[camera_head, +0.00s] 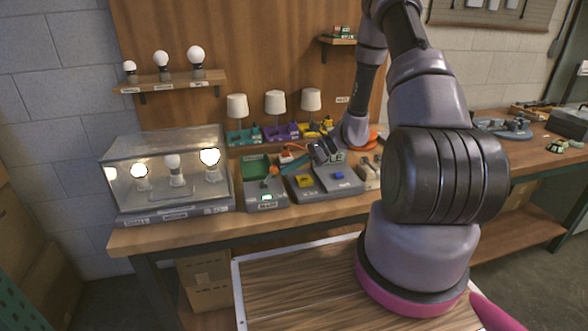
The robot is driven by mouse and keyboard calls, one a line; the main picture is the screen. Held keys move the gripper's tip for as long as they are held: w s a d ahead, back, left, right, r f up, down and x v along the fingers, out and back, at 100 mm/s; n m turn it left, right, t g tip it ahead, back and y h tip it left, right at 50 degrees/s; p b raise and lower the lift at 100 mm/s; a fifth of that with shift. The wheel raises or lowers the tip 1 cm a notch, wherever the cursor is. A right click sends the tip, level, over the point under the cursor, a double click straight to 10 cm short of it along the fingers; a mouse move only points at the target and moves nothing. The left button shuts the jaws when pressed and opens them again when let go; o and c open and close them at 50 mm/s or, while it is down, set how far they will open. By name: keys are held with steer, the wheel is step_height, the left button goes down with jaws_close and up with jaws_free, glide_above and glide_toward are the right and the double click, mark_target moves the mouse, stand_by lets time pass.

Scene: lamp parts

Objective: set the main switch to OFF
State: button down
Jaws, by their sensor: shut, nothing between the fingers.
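A grey switch box (257,201) with a green panel stands on the bench, right of the glass case. It looks like the main switch. A lever with an orange ball (274,171) rises from it, and a small green light (267,197) glows on its front. The lettering is too small to read surely. My gripper (319,156) is shut and empty, right of the box and apart from the lever, above the grey units. My arm hides part of the bench behind it.
A glass case (165,150) holds bulbs; the left and right ones glow brightly. Grey units with a yellow block (304,181) and a blue block (339,175) stand right of the box. Several small lamps (275,101) stand behind.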

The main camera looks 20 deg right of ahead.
mark_target(275, 167)
stand_by(0.3)
steer(key=shift+a+r+h, duration=0.2)
steer(key=shift+r+h, duration=0.1)
steer(key=shift+h, duration=0.1)
steer(key=shift+a+r+h, duration=0.15)
steer(key=shift+r+h, duration=0.05)
steer(key=shift+h, duration=0.1)
steer(key=a+r+h, duration=0.1)
steer(key=a+h, duration=0.1)
steer(key=shift+r+h, duration=0.35)
steer(key=shift+h, duration=0.05)
steer(key=a+r+h, duration=0.1)
steer(key=a+h, duration=0.5)
steer(key=a, duration=0.2)
steer(key=shift+a+n, duration=0.3)
steer(key=shift+a, duration=0.1)
steer(key=shift+r, duration=0.1)
